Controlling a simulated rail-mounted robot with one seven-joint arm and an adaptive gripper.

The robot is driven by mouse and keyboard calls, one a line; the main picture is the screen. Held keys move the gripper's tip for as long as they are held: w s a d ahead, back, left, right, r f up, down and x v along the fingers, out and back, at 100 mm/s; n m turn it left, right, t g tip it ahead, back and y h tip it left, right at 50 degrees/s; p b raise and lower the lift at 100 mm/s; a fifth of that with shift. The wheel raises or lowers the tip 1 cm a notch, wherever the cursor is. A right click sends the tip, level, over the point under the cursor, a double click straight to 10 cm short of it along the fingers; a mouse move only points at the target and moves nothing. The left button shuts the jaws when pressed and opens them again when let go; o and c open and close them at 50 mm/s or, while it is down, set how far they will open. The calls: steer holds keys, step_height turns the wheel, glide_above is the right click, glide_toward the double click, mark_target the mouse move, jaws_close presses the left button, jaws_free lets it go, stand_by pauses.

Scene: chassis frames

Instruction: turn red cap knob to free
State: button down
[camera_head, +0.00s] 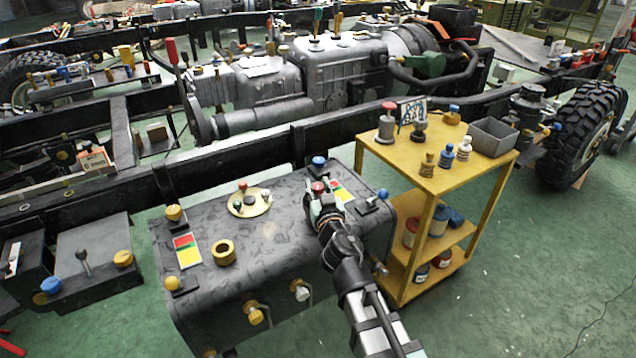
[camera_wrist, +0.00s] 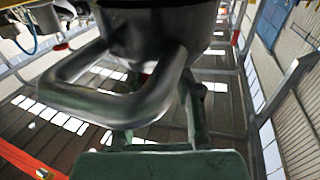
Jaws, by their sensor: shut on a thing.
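The red cap knob (camera_head: 318,187) stands on the top of the dark grey tank (camera_head: 270,235), near its back right. My gripper (camera_head: 321,199) reaches in from the lower right and is shut on this knob; the red top shows at the fingertips. The fingers hide the knob's lower part. A plate with red, yellow and green fields (camera_head: 341,191) lies right beside the gripper. The knob's turn position cannot be told. The wrist view looks up to a roof past a dark rounded body with a bent bar (camera_wrist: 125,100); no red knob is clear there.
Blue knobs (camera_head: 319,161) and (camera_head: 383,194) stand close to my gripper. A round plate with small knobs (camera_head: 249,203), a brass ring (camera_head: 223,252) and a second colour plate (camera_head: 187,250) are to the left. A yellow cart (camera_head: 440,180) stands close on the right.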

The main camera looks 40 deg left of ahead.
steer(key=shift+w+r+n+g+y+p, duration=0.2)
steer(key=shift+n+g+y+p, duration=0.45)
steer(key=shift+p, duration=1.75)
steer(key=shift+w+r+n+g+y+p, duration=0.1)
steer(key=shift+r+n+g+y+p, duration=0.35)
steer(key=shift+p, duration=1.95)
steer(key=n+g+p, duration=0.1)
steer(key=p, duration=0.2)
steer(key=g+y+p, duration=0.1)
steer(key=g+p, duration=0.1)
steer(key=p, duration=0.1)
steer(key=shift+a+f+n+p, duration=0.1)
steer(key=shift+f+n+p, duration=0.2)
steer(key=shift+n, duration=0.1)
steer(key=n+g+p, duration=0.1)
steer(key=g+p, duration=0.1)
steer(key=p, duration=0.2)
steer(key=shift+f+y, duration=0.15)
steer(key=shift+y, duration=0.15)
steer(key=shift+n+g+p, duration=0.4)
steer(key=shift+p, duration=0.1)
steer(key=shift+s+f+n+g+p, duration=0.15)
steer(key=shift+f+n+g+p, duration=0.15)
steer(key=shift+g+p, duration=0.35)
steer(key=c, duration=0.8)
jaws_free()
steer(key=shift+o, duration=0.2)
steer(key=shift+d, duration=0.25)
